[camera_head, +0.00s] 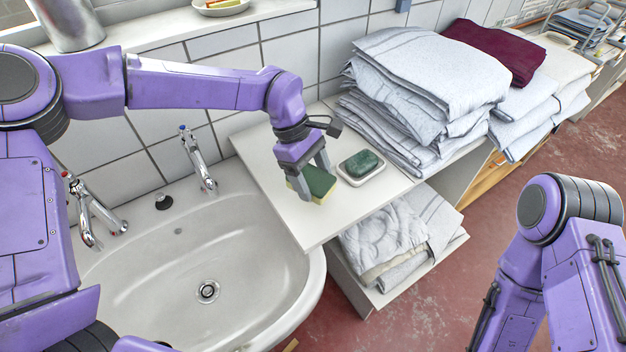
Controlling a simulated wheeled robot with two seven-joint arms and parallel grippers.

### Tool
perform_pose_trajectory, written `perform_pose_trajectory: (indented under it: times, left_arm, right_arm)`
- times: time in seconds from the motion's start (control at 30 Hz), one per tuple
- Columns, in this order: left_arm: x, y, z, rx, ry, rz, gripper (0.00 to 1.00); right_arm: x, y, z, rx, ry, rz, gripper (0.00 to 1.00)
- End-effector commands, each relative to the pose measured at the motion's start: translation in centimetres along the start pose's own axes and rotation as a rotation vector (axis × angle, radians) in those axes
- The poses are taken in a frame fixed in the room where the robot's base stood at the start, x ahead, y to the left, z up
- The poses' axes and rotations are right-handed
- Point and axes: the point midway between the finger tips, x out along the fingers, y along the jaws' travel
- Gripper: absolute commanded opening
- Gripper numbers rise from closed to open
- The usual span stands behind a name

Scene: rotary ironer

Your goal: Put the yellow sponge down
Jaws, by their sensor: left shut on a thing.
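The yellow sponge (318,183) has a dark green side and is between the fingers of my left gripper (314,185). My left gripper is shut on it, pointing down over the white counter (268,171) to the right of the sink. The sponge is at or very close to the counter top; I cannot tell whether it touches. Part of the sponge is hidden by the fingers. My right arm shows at the lower right, but its gripper is out of view.
A white soap dish (376,175) with a green soap bar (361,163) stands just right of the sponge. Folded pale towels (430,75) are stacked behind it. The sink (150,270) with two taps lies left. The counter's front left part is clear.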

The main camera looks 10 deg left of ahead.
Motion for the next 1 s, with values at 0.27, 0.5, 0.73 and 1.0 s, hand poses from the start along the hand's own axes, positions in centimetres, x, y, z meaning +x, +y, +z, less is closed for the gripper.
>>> perform_pose_trajectory:
  times: [0.27, 0.5, 0.73, 1.0]
  left_arm:
    - [3.4, 1.0, -2.1, 0.001, 0.0, -0.002, 0.47]
    - [3.9, 1.0, -2.3, 0.001, 0.0, 0.001, 0.47]
    - [4.2, 1.0, -2.4, 0.001, -0.001, 0.0, 0.87]
    - [4.2, 1.0, -2.4, 0.001, -0.001, 0.0, 0.97]
  right_arm:
    - [-0.9, 0.1, -0.3, 0.0, 0.0, 0.0, 0.43]
    - [-0.8, 0.1, -0.3, 0.0, 0.0, 0.0, 0.43]
    - [-0.7, 0.1, -0.3, 0.0, 0.0, 0.0, 0.43]
    - [-0.7, 0.1, -0.3, 0.0, 0.0, 0.0, 0.43]
